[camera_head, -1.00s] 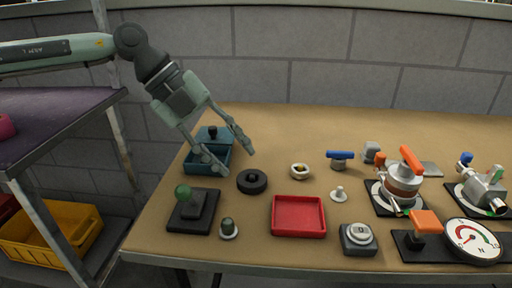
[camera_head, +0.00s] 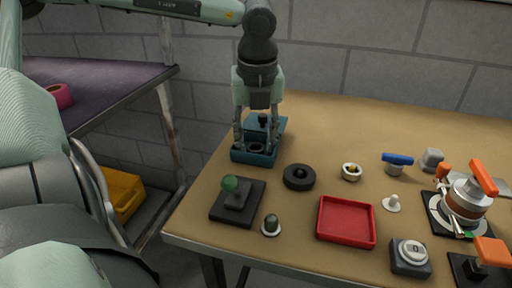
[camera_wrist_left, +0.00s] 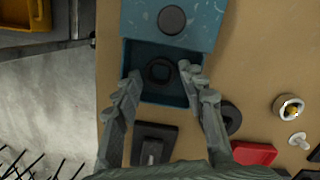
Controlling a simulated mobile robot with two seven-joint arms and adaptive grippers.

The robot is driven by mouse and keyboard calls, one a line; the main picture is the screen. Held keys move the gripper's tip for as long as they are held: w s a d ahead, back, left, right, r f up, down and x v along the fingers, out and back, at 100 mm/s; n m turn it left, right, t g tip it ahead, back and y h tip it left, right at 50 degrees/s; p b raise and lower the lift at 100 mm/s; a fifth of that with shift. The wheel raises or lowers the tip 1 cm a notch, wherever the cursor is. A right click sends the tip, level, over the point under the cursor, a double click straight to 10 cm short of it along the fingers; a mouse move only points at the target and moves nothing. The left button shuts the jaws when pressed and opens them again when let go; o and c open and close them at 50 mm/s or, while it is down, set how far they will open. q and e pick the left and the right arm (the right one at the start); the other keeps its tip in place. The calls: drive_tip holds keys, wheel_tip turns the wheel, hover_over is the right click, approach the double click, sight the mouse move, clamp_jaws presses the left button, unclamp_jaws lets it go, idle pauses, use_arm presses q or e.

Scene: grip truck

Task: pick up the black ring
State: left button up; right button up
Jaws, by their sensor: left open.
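A small black ring (camera_wrist_left: 160,70) lies inside the open compartment of a blue box (camera_wrist_left: 133,57). In the head view the box (camera_head: 240,156) stands at the table's left edge. My left gripper (camera_head: 256,147) points down over the box, open and empty. In the left wrist view its fingertips (camera_wrist_left: 160,73) lie on either side of the ring with gaps; the exact height above it is unclear. A thicker black ring (camera_head: 299,177) lies on the table to the right of the box; it is partly hidden behind a finger in the wrist view (camera_wrist_left: 232,118). My right gripper is not in view.
The box's covered part has a dark round knob (camera_wrist_left: 171,20). A black base with a green-balled lever (camera_head: 237,200) stands in front of the box. A red tray (camera_head: 346,221) and several fittings stand to the right. A purple shelf (camera_head: 110,90) is at left.

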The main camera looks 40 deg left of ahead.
use_arm(q)
drive_tip(key=shift+f, duration=0.2)
drive_tip(key=c, duration=0.9)
drive_tip(key=shift+c, duration=0.2)
drive_tip(key=shift+r, duration=0.15)
